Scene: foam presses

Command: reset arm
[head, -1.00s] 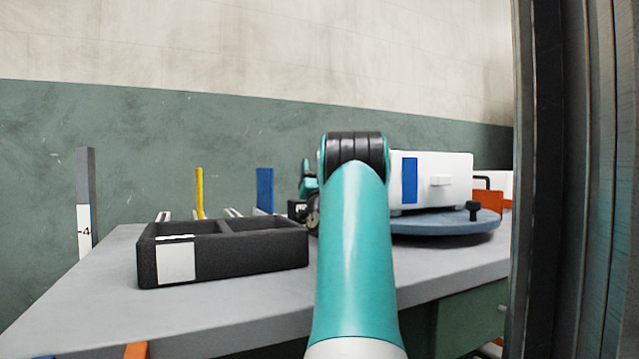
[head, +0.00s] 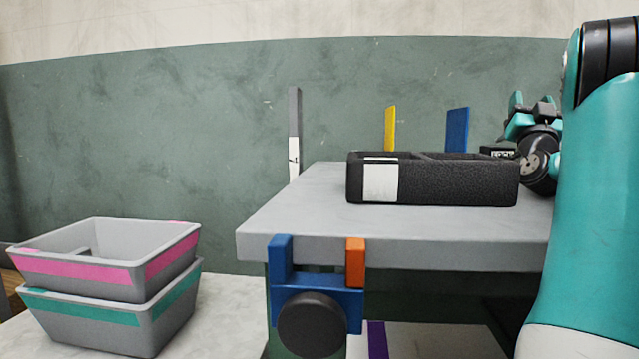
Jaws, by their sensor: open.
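My arm (head: 600,200) rises along the right edge of the head view, teal with black joint rings. My gripper (head: 532,110) shows at the right, partly covered by my own arm, beyond the right end of the black foam tray. Its teal fingers look apart and I see nothing between them. It appears to be above the table's height.
A black divided tray (head: 450,185) with a white label lies on the grey table (head: 290,215). A blue clamp with a black knob (head: 312,325) sticks out at the table's front. Stacked grey bins (head: 105,290) stand at lower left. Yellow (head: 390,128) and blue (head: 457,130) uprights stand behind.

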